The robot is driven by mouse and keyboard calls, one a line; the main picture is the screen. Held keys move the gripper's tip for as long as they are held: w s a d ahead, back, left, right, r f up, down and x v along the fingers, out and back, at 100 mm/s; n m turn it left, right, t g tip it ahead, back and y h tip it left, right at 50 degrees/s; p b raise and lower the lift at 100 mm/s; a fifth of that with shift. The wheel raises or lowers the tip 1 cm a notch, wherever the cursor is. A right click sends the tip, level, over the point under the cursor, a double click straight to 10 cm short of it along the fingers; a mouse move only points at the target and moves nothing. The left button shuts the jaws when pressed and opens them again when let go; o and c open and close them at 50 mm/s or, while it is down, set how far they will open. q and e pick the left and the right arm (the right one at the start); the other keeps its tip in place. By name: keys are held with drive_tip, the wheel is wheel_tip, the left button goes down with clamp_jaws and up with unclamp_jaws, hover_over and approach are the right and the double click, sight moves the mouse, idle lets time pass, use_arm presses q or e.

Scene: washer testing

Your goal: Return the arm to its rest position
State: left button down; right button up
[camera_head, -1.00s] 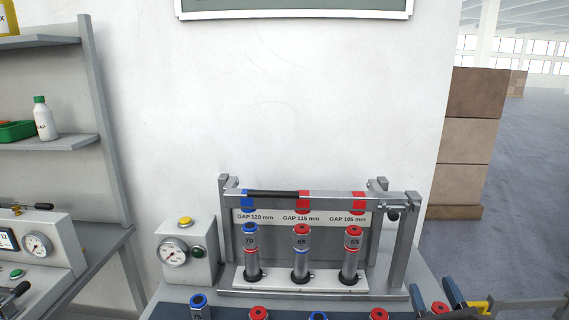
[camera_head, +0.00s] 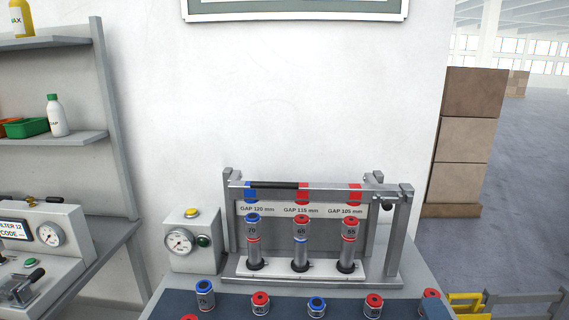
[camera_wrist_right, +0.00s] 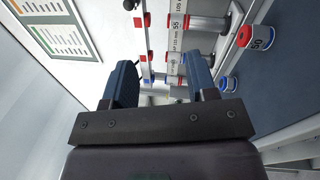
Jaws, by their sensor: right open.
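My right gripper (camera_wrist_right: 160,82) shows in the right wrist view, with its two blue fingers spread apart and no object held between them. The test fixture (camera_wrist_right: 176,50) lies beyond the fingers, turned sideways in that view. In the head view the fixture (camera_head: 400,240) stands whole on the bench, with three upright cylinders marked 70 (camera_head: 252,240), 65 (camera_head: 300,241) and 55 (camera_head: 348,242) in its white base. In the head view little or nothing of the right gripper can be made out at the bottom right. My left gripper is not in view.
Several short red- or blue-topped cylinders, one marked 75 (camera_head: 205,296), stand on a dark blue mat (camera_head: 235,304) in front. A gauge box (camera_head: 192,240) stands left of the fixture. Shelves (camera_head: 60,142) are at left, stacked boxes (camera_head: 462,140) at right.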

drive_tip(key=s+f+m+g, duration=0.4)
drive_tip(key=s+f+m, duration=0.5)
drive_tip(key=f, duration=0.3)
drive_tip(key=s+f+m+g, duration=0.4)
drive_tip(key=s+f+m, duration=0.5)
drive_tip(key=f, duration=0.3)
drive_tip(key=shift+s+m, duration=0.2)
drive_tip(key=shift+m, duration=0.2)
